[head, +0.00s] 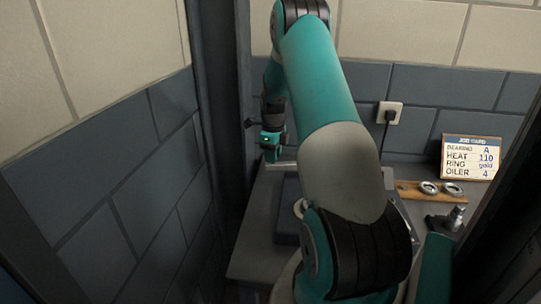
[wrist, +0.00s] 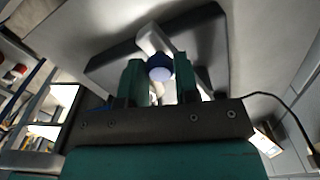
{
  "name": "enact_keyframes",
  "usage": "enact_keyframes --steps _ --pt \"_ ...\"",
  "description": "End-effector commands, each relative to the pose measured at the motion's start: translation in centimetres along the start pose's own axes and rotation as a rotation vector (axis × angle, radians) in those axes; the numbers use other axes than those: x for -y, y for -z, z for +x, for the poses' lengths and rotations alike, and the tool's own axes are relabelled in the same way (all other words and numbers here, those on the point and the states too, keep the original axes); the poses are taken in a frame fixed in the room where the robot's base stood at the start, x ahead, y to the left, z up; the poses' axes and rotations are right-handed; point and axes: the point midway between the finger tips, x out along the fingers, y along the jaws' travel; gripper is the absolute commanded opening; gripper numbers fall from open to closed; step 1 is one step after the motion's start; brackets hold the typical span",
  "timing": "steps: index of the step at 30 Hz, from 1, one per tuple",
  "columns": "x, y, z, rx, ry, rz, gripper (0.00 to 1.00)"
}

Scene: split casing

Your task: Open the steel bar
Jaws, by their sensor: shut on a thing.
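The steel bar is a pale, flat bar; in the wrist view (wrist: 150,36) it runs across a dark grey casing (wrist: 112,68). A round blue knob (wrist: 160,68) shows on the bar between my teal fingers. My gripper (wrist: 160,78) is shut on the bar at this knob. In the head view my gripper (head: 271,158) points down at the back left of the bench, with the pale bar (head: 281,166) by its fingertips. The casing (head: 287,212) lies on the bench; my arm hides most of it and the bar's other end.
The grey bench (head: 250,235) is narrow, with a wall close on the left and dark posts at both sides. A wooden board (head: 408,189) with two metal rings, a dark oiler (head: 446,219) and a job card (head: 471,158) stand on the right. A wall socket (head: 390,112) is behind.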

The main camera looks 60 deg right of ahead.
Motion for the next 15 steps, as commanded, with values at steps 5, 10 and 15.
enact_keyframes --steps 5,10,15 --pt "0.02 0.05 -0.03 -0.001 0.001 0.001 0.43" --pt "-0.05 -0.03 -0.01 -0.001 0.001 -0.001 0.55" --pt "-0.07 -0.07 -0.07 -0.001 0.001 -0.002 0.55"
